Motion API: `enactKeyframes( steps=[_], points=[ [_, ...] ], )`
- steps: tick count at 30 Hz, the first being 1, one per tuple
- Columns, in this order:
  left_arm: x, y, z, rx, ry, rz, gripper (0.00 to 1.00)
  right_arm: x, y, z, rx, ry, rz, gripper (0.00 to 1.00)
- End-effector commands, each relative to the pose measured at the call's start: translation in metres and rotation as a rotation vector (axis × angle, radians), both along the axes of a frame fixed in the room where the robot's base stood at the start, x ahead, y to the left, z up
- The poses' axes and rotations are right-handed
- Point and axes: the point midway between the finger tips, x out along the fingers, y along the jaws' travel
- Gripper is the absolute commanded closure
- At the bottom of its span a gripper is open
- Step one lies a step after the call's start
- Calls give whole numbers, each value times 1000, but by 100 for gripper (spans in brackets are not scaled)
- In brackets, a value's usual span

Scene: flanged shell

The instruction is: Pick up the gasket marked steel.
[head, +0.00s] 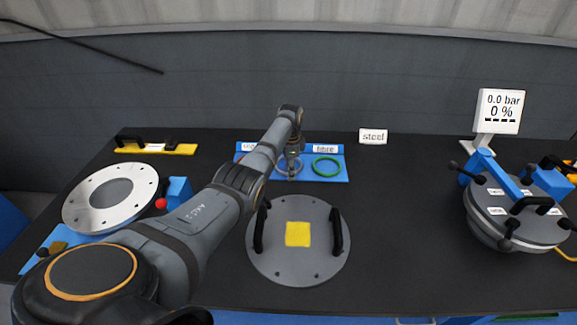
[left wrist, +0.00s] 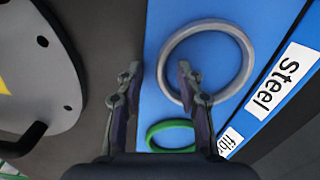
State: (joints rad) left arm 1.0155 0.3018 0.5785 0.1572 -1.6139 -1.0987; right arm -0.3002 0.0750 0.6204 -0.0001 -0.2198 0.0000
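The grey ring gasket (head: 279,168) lies on the blue mat (head: 339,177) on the table. In the left wrist view the grey gasket (left wrist: 247,62) lies beside a white label (left wrist: 284,82) reading "Steel". A green ring gasket (head: 326,175) lies beside it, near a label reading "fibre" (head: 325,149). My left gripper (head: 293,168) is over the grey gasket. In the left wrist view my left gripper (left wrist: 158,73) is open, with the near rim of the grey gasket between its fingertips; contact cannot be told. My right gripper is not in view.
A grey round cover (head: 270,265) with two black handles and a yellow square lies in front. A sign reading "steel" (head: 373,136) stands behind. A pale flange ring (head: 135,175) is at left, a lidded vessel (head: 515,228) with a display (head: 500,110) at right.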

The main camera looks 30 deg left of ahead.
Motion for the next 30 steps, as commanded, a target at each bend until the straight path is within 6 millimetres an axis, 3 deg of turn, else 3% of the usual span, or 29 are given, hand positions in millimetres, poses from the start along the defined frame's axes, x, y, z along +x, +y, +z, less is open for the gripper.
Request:
enactKeyframes(
  steps=[3, 11, 25, 30],
  points=[
    [0, 0, 0, 0, 0, 0, 64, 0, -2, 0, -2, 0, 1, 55],
    [0, 0, 1, 0, 0, 0, 100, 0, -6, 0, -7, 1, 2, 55],
    [1, 0, 2, 1, -2, 1, 100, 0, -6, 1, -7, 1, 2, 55],
    [1, 1, 12, 1, -3, 1, 100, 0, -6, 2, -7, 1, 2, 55]
  ],
)
